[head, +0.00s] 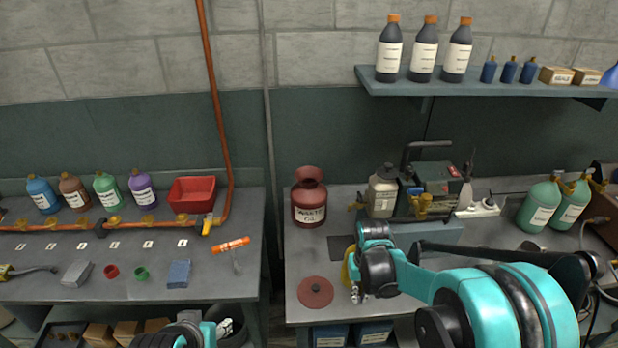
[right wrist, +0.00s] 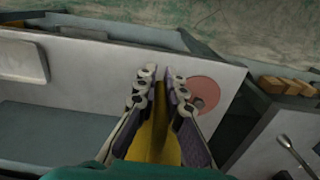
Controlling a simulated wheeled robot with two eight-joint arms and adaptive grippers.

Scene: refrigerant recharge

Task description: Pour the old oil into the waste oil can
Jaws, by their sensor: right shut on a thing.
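The waste oil can (head: 309,204) is dark red, labelled "WASTE OIL", and stands upright towards the back left of the right bench. A round red lid (head: 316,292) lies flat near that bench's front left corner; it also shows in the right wrist view (right wrist: 201,94). My right gripper (head: 355,291) is over the front of the bench, right of the lid. It is shut on a yellow object (right wrist: 154,135), which is mostly hidden by the gripper in the head view. I cannot tell whether it contains oil. Only a part of my left arm shows at the bottom edge.
A vacuum pump (head: 437,180) and a pale bottle (head: 382,192) stand right of the can. Green bottles (head: 539,205) stand farther right. A gap separates the left bench (head: 225,285) from the right bench. Bare bench top lies between the can and the lid.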

